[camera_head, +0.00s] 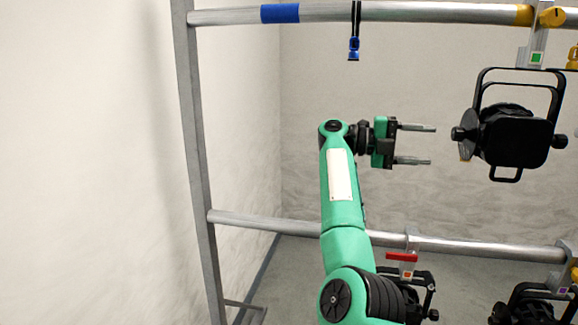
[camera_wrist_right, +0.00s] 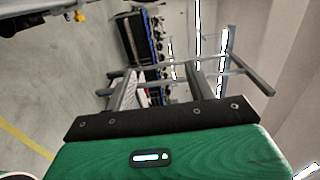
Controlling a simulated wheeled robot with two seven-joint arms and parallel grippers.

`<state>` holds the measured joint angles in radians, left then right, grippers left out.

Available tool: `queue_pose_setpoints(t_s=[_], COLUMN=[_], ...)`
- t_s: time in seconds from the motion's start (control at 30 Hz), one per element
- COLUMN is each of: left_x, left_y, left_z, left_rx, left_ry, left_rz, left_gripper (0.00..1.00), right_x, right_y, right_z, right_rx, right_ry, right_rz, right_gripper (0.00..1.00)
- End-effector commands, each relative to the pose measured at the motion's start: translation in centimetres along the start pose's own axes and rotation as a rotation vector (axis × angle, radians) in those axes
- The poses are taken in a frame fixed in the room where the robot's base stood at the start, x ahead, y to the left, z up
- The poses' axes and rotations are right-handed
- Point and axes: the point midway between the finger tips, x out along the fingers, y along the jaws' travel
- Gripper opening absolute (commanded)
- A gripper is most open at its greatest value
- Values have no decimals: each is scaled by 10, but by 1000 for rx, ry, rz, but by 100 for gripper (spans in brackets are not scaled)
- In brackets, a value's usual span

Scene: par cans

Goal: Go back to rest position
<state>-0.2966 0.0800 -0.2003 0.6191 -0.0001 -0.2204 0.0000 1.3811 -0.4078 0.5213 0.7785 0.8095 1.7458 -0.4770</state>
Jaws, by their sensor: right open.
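My right gripper (camera_head: 431,145) is open and empty in the head view. Its two grey fingers point right, in the space between the upper and lower bars, left of the hanging black par can (camera_head: 516,138) and apart from it. My green right arm reaches up in front of the lower bar. My left gripper is not in view.
The upper bar (camera_head: 400,12) carries a blue band (camera_head: 280,13) and a hanging blue-ended strap (camera_head: 354,47). The lower bar (camera_head: 480,246) carries a clamp with a red handle (camera_head: 402,257) and black lamps below. A grey post (camera_head: 196,150) stands left. Bare wall lies beyond.

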Motion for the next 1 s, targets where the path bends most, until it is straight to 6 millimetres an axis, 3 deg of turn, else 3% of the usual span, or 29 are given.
queue_pose_setpoints(t_s=[0.07,0.67,0.83,1.0], left_x=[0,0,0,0], left_y=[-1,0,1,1], left_z=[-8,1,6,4], left_rx=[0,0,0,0], left_ry=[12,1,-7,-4], left_rz=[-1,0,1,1], left_gripper=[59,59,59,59], right_x=[4,61,75,71], right_y=[4,49,79,116], right_z=[2,39,49,51], right_rx=[-1,-11,-68,-175], right_ry=[-4,-199,-351,-552], right_rz=[-11,-364,-580,-803], right_gripper=[56,56,56,56])
